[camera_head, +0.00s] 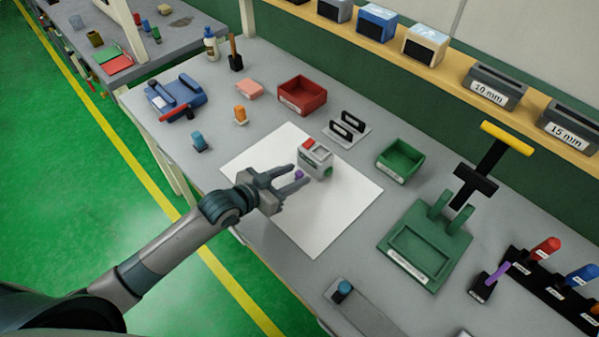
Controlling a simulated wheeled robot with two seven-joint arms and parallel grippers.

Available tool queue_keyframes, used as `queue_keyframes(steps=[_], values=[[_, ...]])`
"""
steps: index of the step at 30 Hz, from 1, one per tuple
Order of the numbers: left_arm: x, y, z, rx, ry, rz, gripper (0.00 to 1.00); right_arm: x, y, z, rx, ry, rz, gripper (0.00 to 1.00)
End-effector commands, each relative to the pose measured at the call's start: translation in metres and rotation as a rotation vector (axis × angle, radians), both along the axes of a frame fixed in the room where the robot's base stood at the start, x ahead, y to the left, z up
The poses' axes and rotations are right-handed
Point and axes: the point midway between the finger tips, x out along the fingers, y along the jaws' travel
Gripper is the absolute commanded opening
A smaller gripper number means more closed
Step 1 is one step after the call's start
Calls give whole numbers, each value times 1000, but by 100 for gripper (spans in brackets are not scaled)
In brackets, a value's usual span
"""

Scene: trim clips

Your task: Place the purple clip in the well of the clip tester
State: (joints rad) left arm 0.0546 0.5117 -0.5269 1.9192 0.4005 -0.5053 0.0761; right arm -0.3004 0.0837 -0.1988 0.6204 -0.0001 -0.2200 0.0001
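The purple clip (299,175) is small and sits between the fingertips of my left gripper (300,175). The fingers appear closed on it, with the clip filling the gap; its lower part is hidden by the near finger. A small light-grey box (317,166) with a red patch on top and a green spot on its side stands just beyond the fingertips, on the white sheet; it looks like the clip tester. The clip is in front of this box, and I cannot tell whether they touch. I cannot make out its well clearly. My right gripper is not in view.
The white sheet (318,225) is clear in front. Behind are a red bin (302,95), black upright holders (347,127) and a green bin (401,160). A green lever fixture (428,246) stands right. Orange (240,114) and blue (198,140) pieces stand left.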

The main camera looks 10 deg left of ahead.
Motion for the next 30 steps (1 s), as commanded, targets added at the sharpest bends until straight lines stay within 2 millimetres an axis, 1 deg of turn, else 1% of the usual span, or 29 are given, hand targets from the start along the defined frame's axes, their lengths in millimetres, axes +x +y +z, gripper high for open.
queue_keyframes(steps=[4, 17, 18, 20, 21, 22, 23, 30], values=[[6, -3, -2, 1, -2, 1, 38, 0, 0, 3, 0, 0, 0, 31], [6, -4, -3, 1, -2, 1, 38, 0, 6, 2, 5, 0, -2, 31], [6, -4, -3, 1, -2, 1, 36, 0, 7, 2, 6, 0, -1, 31], [6, -4, -3, 1, -2, 1, 22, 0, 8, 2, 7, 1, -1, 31], [6, -4, -3, 1, -2, 1, 12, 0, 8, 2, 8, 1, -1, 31], [6, -4, -3, 1, -1, 1, 5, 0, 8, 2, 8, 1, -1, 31], [6, -4, -3, 1, -1, 1, 0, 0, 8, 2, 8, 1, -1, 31], [6, -4, -3, 1, -2, 1, 0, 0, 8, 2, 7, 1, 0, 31]])
